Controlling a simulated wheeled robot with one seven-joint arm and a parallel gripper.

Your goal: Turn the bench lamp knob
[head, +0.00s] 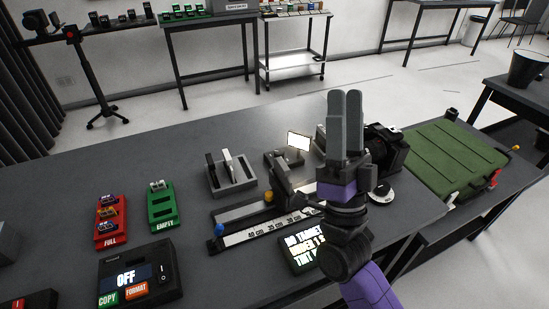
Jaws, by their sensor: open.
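A small bench lamp (299,141) with a bright, lit rectangular panel stands on the dark workbench, just left of my gripper. I cannot clearly make out the lamp's knob. My gripper (345,96) is raised over the bench with its two grey fingers pointing up in the picture. They are open, with nothing seen between them. The gripper and wrist hide part of the bench behind them, including part of a black camera (388,148).
A round black-and-white dial (382,191) lies right of my wrist. A slider rail (262,222), a slotted grey holder (231,176), a text display (297,252) and an "OFF" box (138,278) crowd the bench. A green case (445,155) is at right. The bench's back left is clear.

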